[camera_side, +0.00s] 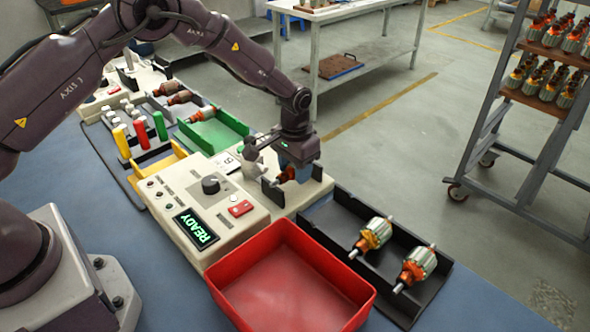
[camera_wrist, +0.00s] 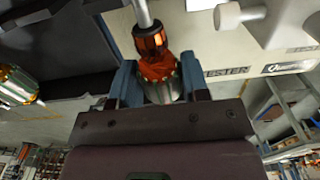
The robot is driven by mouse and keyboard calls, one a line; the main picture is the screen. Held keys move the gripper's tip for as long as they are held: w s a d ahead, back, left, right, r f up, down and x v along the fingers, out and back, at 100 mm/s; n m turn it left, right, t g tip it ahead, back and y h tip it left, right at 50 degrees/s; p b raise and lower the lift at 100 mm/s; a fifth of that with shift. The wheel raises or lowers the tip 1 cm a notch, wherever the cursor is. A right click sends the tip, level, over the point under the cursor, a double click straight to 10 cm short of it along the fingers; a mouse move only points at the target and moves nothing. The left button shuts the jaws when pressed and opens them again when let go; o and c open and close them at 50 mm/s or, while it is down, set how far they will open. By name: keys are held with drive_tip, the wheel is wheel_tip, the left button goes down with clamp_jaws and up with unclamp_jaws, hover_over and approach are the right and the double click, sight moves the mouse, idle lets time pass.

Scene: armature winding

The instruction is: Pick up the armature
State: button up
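An armature with orange windings, a dark orange commutator and a steel shaft (camera_wrist: 160,70) lies between my gripper's two blue fingers in the wrist view. The fingers sit close against both its sides, and my gripper (camera_wrist: 160,78) looks shut on it. In the side view my gripper (camera_side: 290,172) points down over the right end of the cream tester, with the armature's orange end (camera_side: 286,175) showing at its fingers. The hand hides most of its core, and I cannot tell whether it rests in the tester's holder. Two more armatures (camera_side: 374,234) (camera_side: 417,264) lie in a black tray (camera_side: 342,254).
The tester (camera_side: 225,208) has a dial and a green "READY" display (camera_side: 196,228). An empty red bin (camera_side: 287,285) stands in front. A green tray (camera_side: 215,132) and several coloured upright parts (camera_side: 140,134) stand behind left. A cart with armatures (camera_side: 530,110) is at right, off the table.

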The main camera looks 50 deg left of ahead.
drive_tip(key=c, duration=0.5)
drive_tip(key=shift+c, duration=0.2)
drive_tip(key=shift+r, duration=0.1)
drive_tip(key=shift+r, duration=0.65)
drive_tip(key=s+a+r, duration=0.3)
drive_tip(key=s+r, duration=0.9)
drive_tip(key=s, duration=0.2)
drive_tip(key=shift+a, duration=0.25)
